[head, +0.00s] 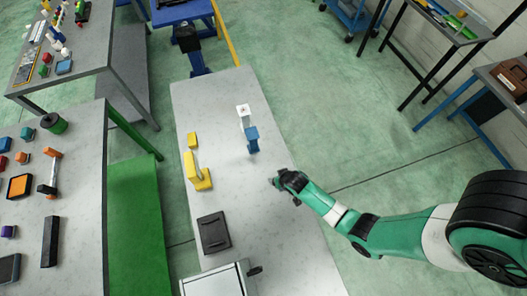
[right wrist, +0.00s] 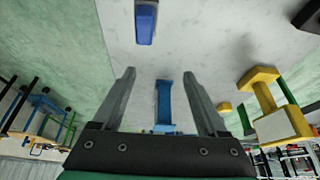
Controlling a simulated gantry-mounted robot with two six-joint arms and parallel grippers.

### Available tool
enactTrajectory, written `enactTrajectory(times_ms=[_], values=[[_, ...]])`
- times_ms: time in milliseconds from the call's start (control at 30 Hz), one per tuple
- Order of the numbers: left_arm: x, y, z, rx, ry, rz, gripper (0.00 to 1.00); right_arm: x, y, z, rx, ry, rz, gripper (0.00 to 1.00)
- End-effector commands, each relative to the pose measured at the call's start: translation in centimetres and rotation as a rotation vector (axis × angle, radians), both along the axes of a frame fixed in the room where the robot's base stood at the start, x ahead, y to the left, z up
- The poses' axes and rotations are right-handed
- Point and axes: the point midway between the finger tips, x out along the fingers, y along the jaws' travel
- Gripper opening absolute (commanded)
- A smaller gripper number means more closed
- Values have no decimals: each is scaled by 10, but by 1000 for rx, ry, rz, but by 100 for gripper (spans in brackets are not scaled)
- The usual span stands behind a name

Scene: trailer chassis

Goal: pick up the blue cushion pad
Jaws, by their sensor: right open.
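The blue cushion pad (head: 252,141) is a small blue block on the grey table. It sits right against a white piece (head: 244,113); I cannot tell whether they are joined. In the right wrist view the blue pad (right wrist: 145,29) is at the top edge, beyond the fingertips and not between them. My right gripper (head: 279,183) is in front of the pad and to its right in the head view, apart from it. In its wrist view the right gripper (right wrist: 158,78) has its fingers spread, with nothing held. My left gripper does not show.
Yellow pieces (head: 197,178) and a black tray (head: 213,232) stand on the table's left side. A silver box (head: 220,282) is at the near end. A blue stand (head: 197,63) is beyond the far end. The table right of the pad is clear.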

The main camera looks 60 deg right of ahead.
Motion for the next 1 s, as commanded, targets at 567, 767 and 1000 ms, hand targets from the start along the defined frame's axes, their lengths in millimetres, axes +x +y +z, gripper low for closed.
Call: enactTrajectory(times_ms=[567,767,1000], values=[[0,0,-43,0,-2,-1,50,-20,-12,-55,12,39,-38,76],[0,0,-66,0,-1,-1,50,-12,-19,-77,12,39,-38,76],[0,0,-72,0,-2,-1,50,-10,-20,-83,13,40,-38,76]])
